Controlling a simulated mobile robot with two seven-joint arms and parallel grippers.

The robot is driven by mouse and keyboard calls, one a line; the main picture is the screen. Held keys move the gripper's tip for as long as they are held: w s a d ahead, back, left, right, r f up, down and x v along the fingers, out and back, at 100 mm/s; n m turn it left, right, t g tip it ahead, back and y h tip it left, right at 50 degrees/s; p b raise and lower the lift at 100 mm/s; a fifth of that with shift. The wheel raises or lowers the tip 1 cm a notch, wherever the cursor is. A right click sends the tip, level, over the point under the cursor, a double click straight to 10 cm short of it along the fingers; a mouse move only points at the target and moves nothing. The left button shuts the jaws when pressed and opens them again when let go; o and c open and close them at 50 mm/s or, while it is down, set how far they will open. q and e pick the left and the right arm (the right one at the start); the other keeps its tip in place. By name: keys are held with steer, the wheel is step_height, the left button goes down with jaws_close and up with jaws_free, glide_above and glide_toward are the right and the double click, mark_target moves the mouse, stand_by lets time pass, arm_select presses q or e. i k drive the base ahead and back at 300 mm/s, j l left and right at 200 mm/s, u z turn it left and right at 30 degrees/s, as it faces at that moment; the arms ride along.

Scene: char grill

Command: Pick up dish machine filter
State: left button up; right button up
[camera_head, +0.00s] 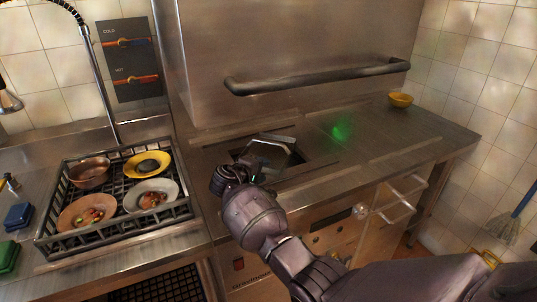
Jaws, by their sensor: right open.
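The dish machine filter appears to be the grey, angular metal piece (270,154) at the dark recess in the steel counter, below the hood. It looks tilted, and its lower part is hidden. My right gripper (246,177) is at the near left side of this piece, with its arm coming in from the lower right. Its jaws are open, and the wrist hides part of them. I cannot tell whether the fingers touch the filter. My left gripper is out of view.
A black dish rack (115,228) with several dishes stands to the left. The hood's dark handle bar (318,76) runs above the recess. A yellow bowl (401,99) sits at the back right. The counter right of the recess is mostly clear.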

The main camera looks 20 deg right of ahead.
mark_target(280, 149)
steer(key=i, duration=0.5)
steer(key=i+l, duration=0.1)
steer(key=l, duration=0.35)
steer(key=i+l, duration=0.1)
steer(key=l, duration=0.3)
